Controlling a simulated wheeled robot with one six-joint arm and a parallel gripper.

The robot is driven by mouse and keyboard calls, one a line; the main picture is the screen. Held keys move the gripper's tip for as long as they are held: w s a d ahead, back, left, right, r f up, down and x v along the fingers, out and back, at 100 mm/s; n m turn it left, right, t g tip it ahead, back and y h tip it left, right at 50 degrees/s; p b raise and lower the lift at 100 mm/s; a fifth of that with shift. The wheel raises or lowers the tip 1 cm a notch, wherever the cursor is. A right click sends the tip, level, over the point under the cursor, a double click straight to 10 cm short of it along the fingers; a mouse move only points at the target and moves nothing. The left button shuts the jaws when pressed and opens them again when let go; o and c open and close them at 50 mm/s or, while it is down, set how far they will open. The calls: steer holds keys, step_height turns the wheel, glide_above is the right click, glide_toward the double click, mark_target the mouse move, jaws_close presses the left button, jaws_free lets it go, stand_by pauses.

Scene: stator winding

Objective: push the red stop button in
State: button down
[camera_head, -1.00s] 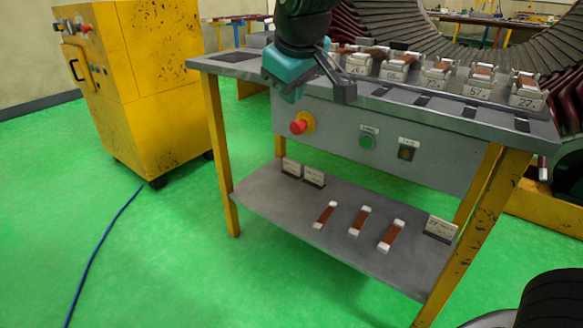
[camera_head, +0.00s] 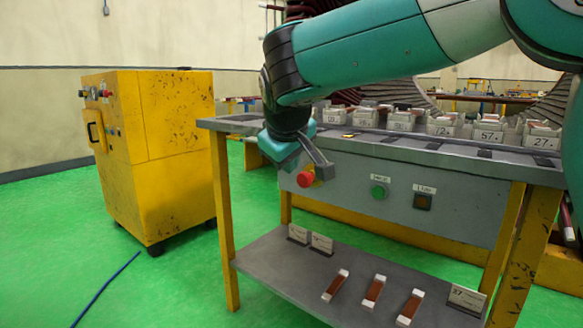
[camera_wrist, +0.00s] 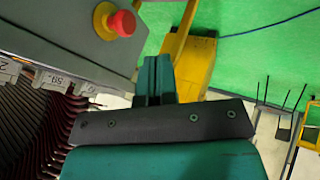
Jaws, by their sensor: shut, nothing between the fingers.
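The red stop button (camera_head: 305,178) sits on a yellow collar on the grey front panel (camera_head: 345,188) of the workbench, at its left end. In the wrist view the red button (camera_wrist: 122,23) stands out from the panel, up and left of my fingers. My gripper (camera_head: 287,162) is in front of the panel's left end, just above and left of the button in the head view. Its teal fingers (camera_wrist: 153,76) are shut and empty in the wrist view. They appear apart from the button; the exact gap is hard to tell.
A green button (camera_head: 378,192) and a dark square switch (camera_head: 422,201) are further right on the panel. Several labelled holders (camera_head: 440,128) stand on the benchtop. The lower shelf (camera_head: 275,262) carries coils and cards. A yellow cabinet (camera_head: 170,165) stands left, with clear floor between.

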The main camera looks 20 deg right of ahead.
mark_target(299, 178)
steer(key=w+d+f+b, duration=0.1)
steer(key=w+f, duration=0.1)
steer(key=w+d+f+b, duration=0.1)
steer(key=w+d+f, duration=0.1)
steer(key=w+d+f+b, duration=0.1)
steer(key=w+f+b, duration=0.1)
steer(key=w, duration=0.1)
steer(key=shift+d+f, duration=0.2)
steer(key=shift+d, duration=0.05)
